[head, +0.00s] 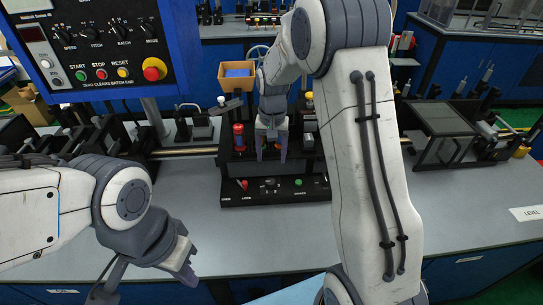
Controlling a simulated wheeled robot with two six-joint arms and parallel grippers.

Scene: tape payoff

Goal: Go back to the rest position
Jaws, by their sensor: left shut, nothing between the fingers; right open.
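My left gripper (188,272) hangs at the lower left, over the front part of the grey table (275,235). It is shut with nothing seen in it, and it points down and to the right. My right arm hides part of the device's right side and the table behind.
A blue control panel (102,82) with knobs and buttons stands at the upper left. Black fixtures (95,135) line the left back. An orange bin (238,75) is behind the device. A dark flat-topped stand (440,120) is at the right. The table's front strip is mostly clear.

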